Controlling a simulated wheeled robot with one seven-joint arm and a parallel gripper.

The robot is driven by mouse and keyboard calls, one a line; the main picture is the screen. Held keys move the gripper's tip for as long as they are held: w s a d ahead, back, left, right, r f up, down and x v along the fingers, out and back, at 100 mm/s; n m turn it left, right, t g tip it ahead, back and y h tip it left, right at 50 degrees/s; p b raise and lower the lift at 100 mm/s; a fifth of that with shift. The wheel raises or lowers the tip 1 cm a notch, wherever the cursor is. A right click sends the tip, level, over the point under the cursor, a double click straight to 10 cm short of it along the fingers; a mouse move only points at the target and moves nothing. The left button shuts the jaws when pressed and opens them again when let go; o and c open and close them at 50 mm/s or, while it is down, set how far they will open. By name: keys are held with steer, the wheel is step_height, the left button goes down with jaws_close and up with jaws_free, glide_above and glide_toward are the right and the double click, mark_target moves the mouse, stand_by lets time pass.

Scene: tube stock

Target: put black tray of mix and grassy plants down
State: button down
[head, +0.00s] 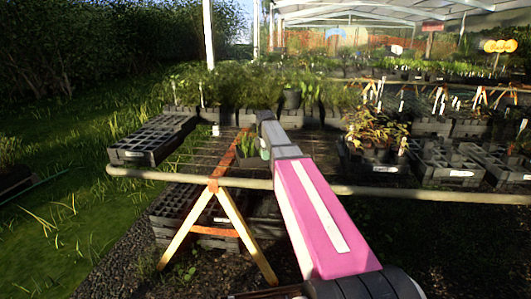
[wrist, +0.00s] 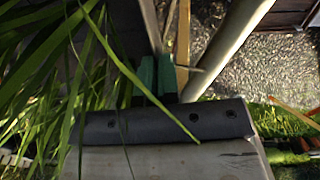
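The black tray of mix and grassy plants (head: 250,162) is at the bench's front edge, just left of my gripper (head: 264,152) in the head view.
The wire-mesh bench (head: 190,160) has a pale front rail (head: 430,195) and an orange trestle leg (head: 195,225). An empty black cell tray (head: 150,140) is at left. Potted plants (head: 375,135) and black trays (head: 450,165) are at right. Bare mesh shows around the tray.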

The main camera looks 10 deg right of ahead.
steer(key=shift+f, duration=0.55)
stand_by(0.5)
steer(key=c, duration=1.3)
jaws_free()
steer(key=shift+o, duration=0.2)
